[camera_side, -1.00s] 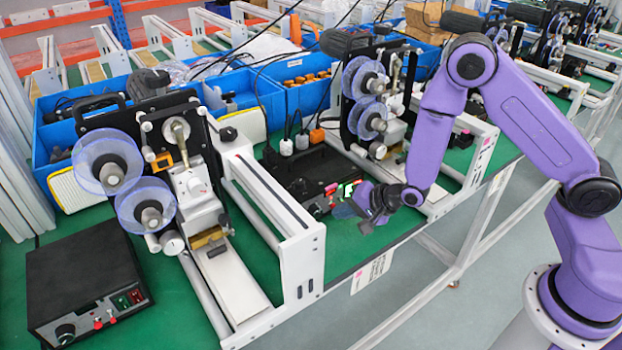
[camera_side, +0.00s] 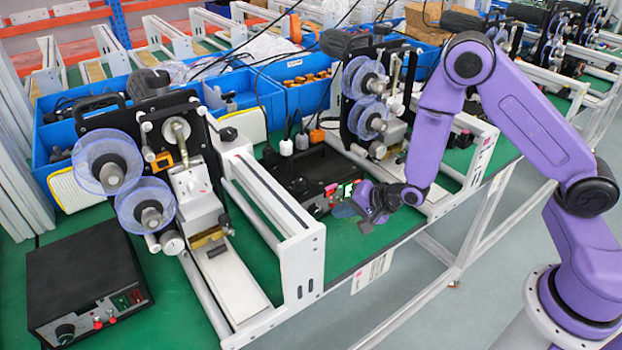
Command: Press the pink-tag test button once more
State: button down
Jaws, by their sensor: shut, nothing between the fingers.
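A black control box (camera_side: 300,172) stands on the green bench between the two coder machines. A small pink tag (camera_side: 331,188) shows on its front right edge, with a green-lit patch (camera_side: 348,189) just to its right. The button by the tag is too small to make out. My gripper (camera_side: 346,210) is shut and empty, low in front of the box's right front corner, pointing left. Its tips are close to the box front; I cannot tell whether they touch it.
A coder machine with clear blue reels (camera_side: 108,165) and a white frame (camera_side: 302,262) stands at left. A second coder (camera_side: 364,82) stands behind my gripper. Another black box (camera_side: 85,275) sits front left. Blue bins (camera_side: 300,85) line the back. The bench edge runs below my gripper.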

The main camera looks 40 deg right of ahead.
jog(key=shift+s, duration=3.05)
